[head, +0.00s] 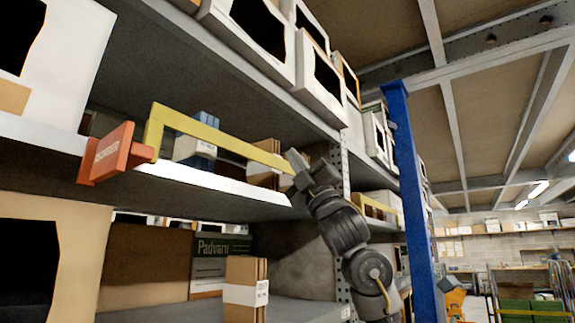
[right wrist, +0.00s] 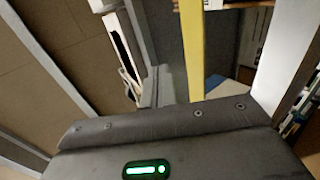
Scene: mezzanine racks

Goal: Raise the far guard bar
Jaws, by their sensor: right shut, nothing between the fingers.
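A yellow guard bar (head: 225,139) runs along the front of a rack shelf, bent down at its left end to an orange-red bracket (head: 108,153). Its right end reaches my right gripper (head: 297,162), which is shut and empty, with its fingers at or very close to that end. I cannot tell whether they touch. In the right wrist view the yellow bar (right wrist: 192,50) rises just beyond the gripper's grey body. My left gripper is out of view.
Shelves hold white bins (head: 262,30) above and cartons (head: 245,285) below. A blue rack post (head: 408,180) stands right of my arm. A trolley with green crates (head: 530,308) stands at the far right. Open space lies right of the post.

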